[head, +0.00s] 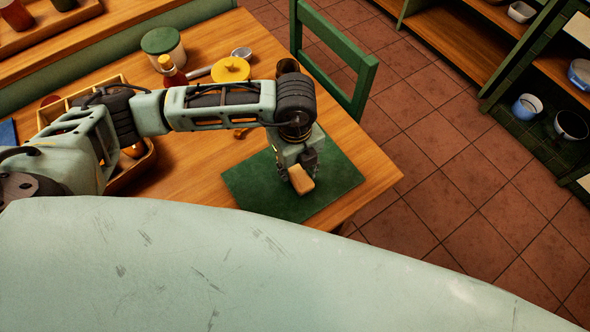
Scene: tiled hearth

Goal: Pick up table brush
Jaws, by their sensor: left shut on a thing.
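The table brush (301,181) shows as a small light-brown wooden block over the green mat (340,172). My left gripper (298,165) points down above the mat and is shut on the table brush. The gripper hides the brush's upper part, and I cannot see its bristles. I cannot tell whether the brush touches the mat or hangs just above it. My right gripper is not in view.
A wooden crate (140,172) stands on the table at the left, partly behind my arm. A jar with a green lid (162,42), a red bottle (172,72) and a yellow lid (231,69) stand farther back. A green chair (362,78) is at the table's far right edge.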

